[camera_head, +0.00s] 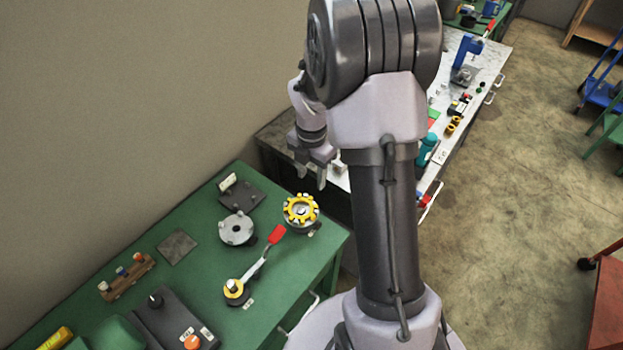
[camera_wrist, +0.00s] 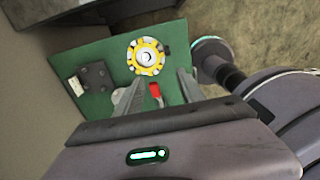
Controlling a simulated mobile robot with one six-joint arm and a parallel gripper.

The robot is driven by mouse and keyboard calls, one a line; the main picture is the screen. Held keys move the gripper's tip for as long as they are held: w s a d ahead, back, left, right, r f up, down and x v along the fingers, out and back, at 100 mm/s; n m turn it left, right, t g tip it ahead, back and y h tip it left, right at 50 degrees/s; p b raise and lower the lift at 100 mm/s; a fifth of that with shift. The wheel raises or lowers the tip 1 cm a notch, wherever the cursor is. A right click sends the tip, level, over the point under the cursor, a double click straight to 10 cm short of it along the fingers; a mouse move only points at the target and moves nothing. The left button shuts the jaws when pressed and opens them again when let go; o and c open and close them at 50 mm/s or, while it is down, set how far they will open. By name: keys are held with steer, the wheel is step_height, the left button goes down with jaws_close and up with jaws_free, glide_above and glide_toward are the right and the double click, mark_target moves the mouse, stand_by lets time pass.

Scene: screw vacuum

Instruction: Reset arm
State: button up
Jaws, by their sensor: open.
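My gripper (camera_head: 312,174) hangs above the far end of the green table (camera_head: 205,277) with its fingers pointing down. It is open and empty. In the wrist view the two fingers (camera_wrist: 158,95) are spread apart, with the red handle tip (camera_wrist: 155,90) of a lever showing between them from above. A yellow ring-shaped knob (camera_head: 301,210) sits on the table below my gripper; it also shows beyond the fingers in the wrist view (camera_wrist: 146,55). No object touches the fingers in either view.
The green table also holds a red-handled lever (camera_head: 258,262), a grey round flange (camera_head: 237,229), a dark plate (camera_head: 241,195) and a control box (camera_head: 176,325). A grey bench (camera_head: 485,75) with several tools stands behind. Open floor (camera_head: 500,210) lies to the right. A wall (camera_head: 110,90) runs along the left.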

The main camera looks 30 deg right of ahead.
stand_by(0.3)
steer(key=s+a+r+m+t+b, duration=0.2)
steer(key=s+a+r+m+b, duration=0.1)
steer(key=s+a+m+b, duration=0.35)
steer(key=s+a+r+m+t+b, duration=0.2)
steer(key=s+a+r+m+b, duration=0.3)
steer(key=a+m, duration=0.4)
steer(key=s+a+f+m+t+y+b, duration=0.1)
steer(key=s+a+f+m+y+b, duration=0.1)
steer(key=s+m+b, duration=0.3)
steer(key=s+a+f+m, duration=0.1)
steer(key=s+m, duration=0.2)
steer(key=m, duration=0.2)
steer(key=shift+a+f+m+t, duration=0.2)
steer(key=shift+a+m+t, duration=0.15)
steer(key=shift+a+t, duration=0.05)
